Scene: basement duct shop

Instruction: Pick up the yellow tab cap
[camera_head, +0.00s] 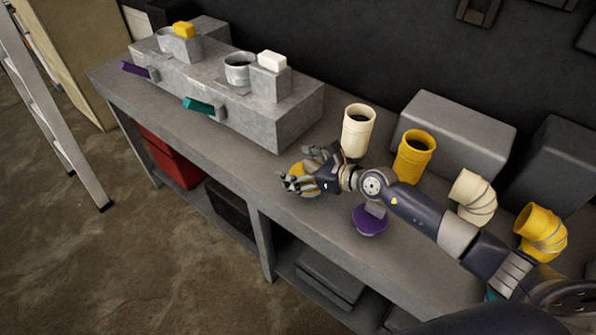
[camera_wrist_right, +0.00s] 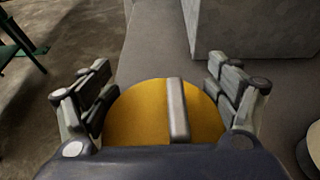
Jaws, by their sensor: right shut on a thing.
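The yellow tab cap (camera_head: 299,168) is a round yellow disc, largely hidden behind my right fingers in the head view. In the right wrist view the cap (camera_wrist_right: 142,112) shows with a raised grey tab across its top. My right gripper (camera_head: 307,170) is shut on it, with fingers (camera_wrist_right: 160,100) on both sides of the disc. The cap is at or just above the bench top; I cannot tell whether it touches. My left gripper is not in view.
A purple cap (camera_head: 369,221) with a grey tab lies on the bench (camera_head: 220,150) beside my right arm. A cream pipe (camera_head: 357,131), a yellow pipe (camera_head: 413,156) and two elbows stand behind. A grey duct block (camera_head: 290,120) with coloured handles is at the back left.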

